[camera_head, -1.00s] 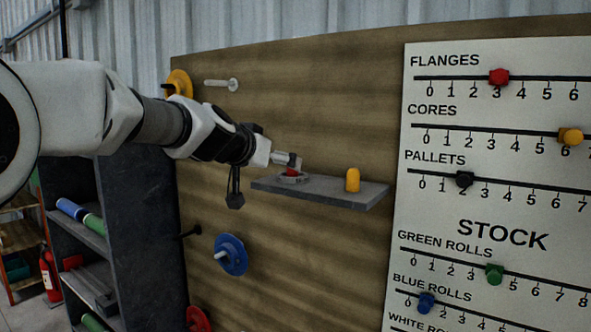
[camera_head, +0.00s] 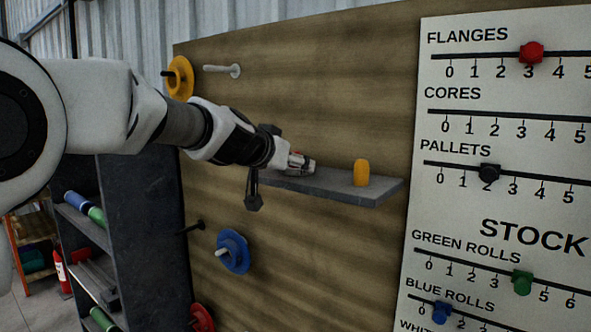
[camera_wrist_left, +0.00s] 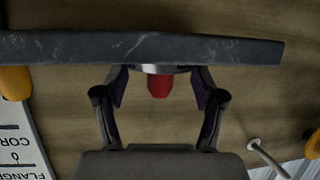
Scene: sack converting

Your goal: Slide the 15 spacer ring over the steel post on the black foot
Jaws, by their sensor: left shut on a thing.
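My left gripper (camera_head: 302,163) is at the left part of a dark grey shelf on a wooden board. In the left wrist view its fingers (camera_wrist_left: 159,78) close on both sides of a grey ring-like disc (camera_wrist_left: 160,69), beside the shelf edge. A red piece (camera_wrist_left: 159,87) shows at the disc, between the fingers. Its link to the disc is unclear. In the head view the gripper mostly hides both. No 15 mark can be read. I cannot make out a steel post on a black foot. My right gripper is not in view.
A yellow peg (camera_head: 361,172) stands on the shelf (camera_head: 340,190), right of my gripper. The board carries a pale peg (camera_head: 222,70), a yellow disc (camera_head: 180,80) and a blue disc (camera_head: 233,252). A stock panel (camera_head: 500,150) is at right; a dark rack (camera_head: 145,230) at left.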

